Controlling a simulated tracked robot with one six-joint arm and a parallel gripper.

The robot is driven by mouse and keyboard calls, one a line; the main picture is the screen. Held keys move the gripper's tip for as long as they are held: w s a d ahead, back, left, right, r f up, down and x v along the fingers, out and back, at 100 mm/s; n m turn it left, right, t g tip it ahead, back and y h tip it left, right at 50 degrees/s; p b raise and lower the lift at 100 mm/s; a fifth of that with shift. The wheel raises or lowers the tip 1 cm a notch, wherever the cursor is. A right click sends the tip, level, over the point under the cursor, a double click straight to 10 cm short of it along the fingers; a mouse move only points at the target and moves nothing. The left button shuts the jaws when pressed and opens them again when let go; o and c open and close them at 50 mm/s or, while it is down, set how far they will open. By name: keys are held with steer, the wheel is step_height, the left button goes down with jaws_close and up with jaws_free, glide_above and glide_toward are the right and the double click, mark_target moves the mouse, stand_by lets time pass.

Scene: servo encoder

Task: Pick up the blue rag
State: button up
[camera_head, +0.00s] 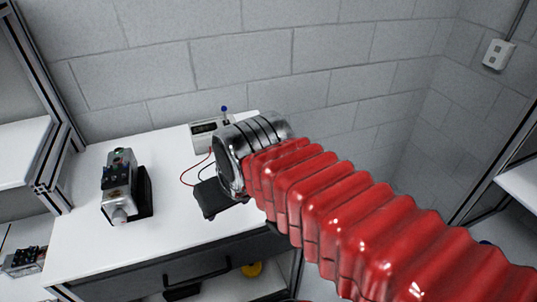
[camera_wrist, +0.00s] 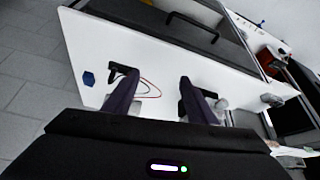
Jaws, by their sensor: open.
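A small dark blue thing (camera_wrist: 88,78) shows on the white worktop near its edge in the wrist view, left of my gripper's fingers. It looks like the blue rag, but it is too small to be sure. I cannot make it out in the head view, where my arm covers part of the worktop. My gripper (camera_wrist: 157,82) is open, with nothing seen between its fingers. In the head view part of my black gripper (camera_head: 215,198) shows over the worktop.
The white worktop (camera_head: 80,240) has a servo-like device (camera_head: 118,185) at its left and a meter (camera_head: 205,130) with red wires at the back. A drawer handle (camera_head: 197,271) is on its front. A block wall (camera_head: 160,60) stands behind. The worktop's front left is clear.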

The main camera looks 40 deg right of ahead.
steer(key=w+d+f+m, duration=0.1)
steer(key=w+d, duration=0.8)
steer(key=d, duration=0.3)
steer(key=w+d+f+m+g+h, duration=0.1)
steer(key=w+d, duration=0.9)
steer(key=d, duration=0.3)
steer(key=shift+f+m, duration=0.3)
steer(key=shift+a+f, duration=0.1)
steer(key=x, duration=0.8)
steer(key=shift+f, duration=0.2)
steer(key=shift+f, duration=0.1)
steer(key=shift+x, duration=2.5)
steer(key=shift+s, duration=0.1)
steer(key=shift+c, duration=0.6)
